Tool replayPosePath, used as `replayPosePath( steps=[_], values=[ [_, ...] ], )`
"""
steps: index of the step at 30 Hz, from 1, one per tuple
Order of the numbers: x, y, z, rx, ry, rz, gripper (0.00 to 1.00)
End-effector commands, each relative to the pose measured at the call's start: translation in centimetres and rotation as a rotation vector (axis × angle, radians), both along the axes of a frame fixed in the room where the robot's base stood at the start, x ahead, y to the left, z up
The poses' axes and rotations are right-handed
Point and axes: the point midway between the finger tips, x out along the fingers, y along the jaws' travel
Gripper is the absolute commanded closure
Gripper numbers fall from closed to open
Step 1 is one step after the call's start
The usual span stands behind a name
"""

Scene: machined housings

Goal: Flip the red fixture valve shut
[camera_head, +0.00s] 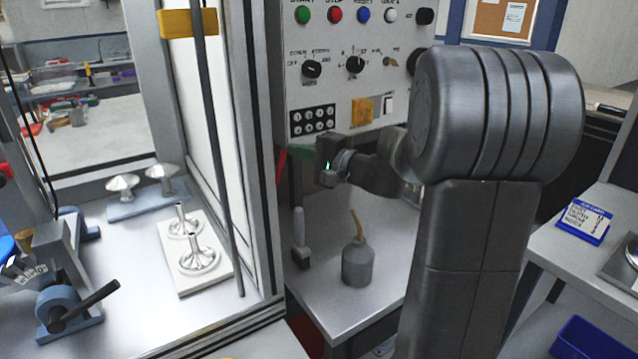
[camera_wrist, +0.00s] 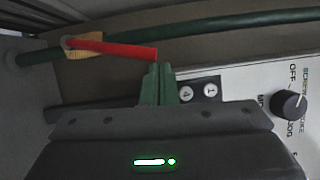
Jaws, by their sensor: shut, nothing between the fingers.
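The red valve lever (camera_wrist: 115,48) shows in the wrist view, its left end at a brass-coloured valve body (camera_wrist: 84,45) on a dark green pipe (camera_wrist: 220,32). The lever points right and slightly down, at a shallow angle to the pipe. My gripper (camera_wrist: 158,72) is shut and empty, its green fingertips just below the lever's free right end; I cannot tell whether they touch. In the head view my gripper (camera_head: 326,165) is in front of the control panel's lower left part. A small red patch (camera_head: 282,160) shows left of it, partly hidden by the machine frame.
The control panel (camera_head: 345,85) with knobs and buttons stands close behind my gripper; one knob (camera_wrist: 289,103) shows in the wrist view. The machine's door frame (camera_head: 235,150) rises at left.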

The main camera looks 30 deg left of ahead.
Motion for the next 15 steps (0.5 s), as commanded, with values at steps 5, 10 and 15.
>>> replayPosePath(
  steps=[5,10,15],
  values=[
    [-1.4,0.7,0.5,-0.059,-0.121,0.004,1.0],
    [-2.2,1.2,0.9,-0.103,-0.202,0.002,1.0],
    [-2.8,1.5,1.2,-0.132,-0.255,0.002,1.0]
  ],
)
